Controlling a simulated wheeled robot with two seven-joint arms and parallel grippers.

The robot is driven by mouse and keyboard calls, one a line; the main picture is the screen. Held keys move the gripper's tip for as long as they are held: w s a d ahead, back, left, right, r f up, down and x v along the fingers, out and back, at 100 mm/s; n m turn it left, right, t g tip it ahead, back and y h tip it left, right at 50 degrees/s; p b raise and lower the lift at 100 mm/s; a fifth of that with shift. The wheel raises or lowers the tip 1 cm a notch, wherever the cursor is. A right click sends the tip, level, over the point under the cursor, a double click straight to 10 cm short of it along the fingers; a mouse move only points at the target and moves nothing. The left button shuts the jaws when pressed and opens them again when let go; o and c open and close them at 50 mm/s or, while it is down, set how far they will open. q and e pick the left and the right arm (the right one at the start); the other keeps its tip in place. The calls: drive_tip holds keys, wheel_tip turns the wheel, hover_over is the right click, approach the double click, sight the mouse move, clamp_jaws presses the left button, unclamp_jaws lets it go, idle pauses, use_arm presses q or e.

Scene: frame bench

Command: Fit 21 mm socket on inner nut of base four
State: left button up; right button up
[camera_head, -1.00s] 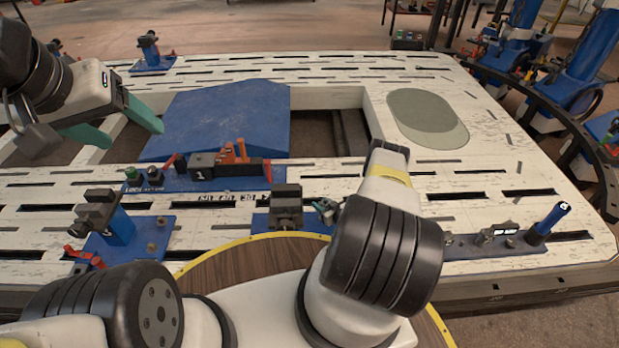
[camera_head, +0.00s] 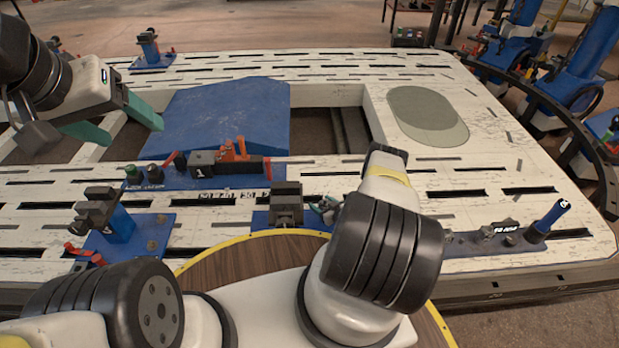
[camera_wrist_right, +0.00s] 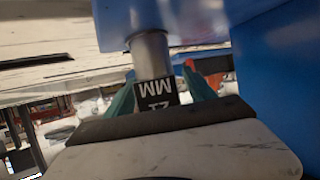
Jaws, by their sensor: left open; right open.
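In the right wrist view a steel socket (camera_wrist_right: 150,55) with a black band (camera_wrist_right: 157,92) reading MM and a number, upside down, meets a blue plate (camera_wrist_right: 190,22). I cannot read the number surely. My right gripper (camera_wrist_right: 161,93) is open, its green fingers either side of the banded end; contact is unclear. In the head view my right arm hides most of this gripper; green finger-like parts show beside a dark block (camera_head: 286,203) on a blue plate. My left gripper (camera_head: 133,134) is open and empty at the left. I cannot identify base four or its inner nut.
A fixture marked 1 (camera_head: 203,172) with red clamp parts stands mid-bench. A blue post fixture (camera_head: 117,225) is at left. A blue-handled cylinder (camera_head: 548,218) stands at right. The slotted white bench (camera_head: 330,185) has open cutouts. A blue wall (camera_wrist_right: 285,80) stands close in the right wrist view.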

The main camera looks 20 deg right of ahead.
drive_tip(key=v, duration=0.7)
drive_tip(key=shift+s+d+r, duration=0.1)
drive_tip(key=shift+s+r, duration=0.1)
drive_tip(key=shift+s, duration=0.05)
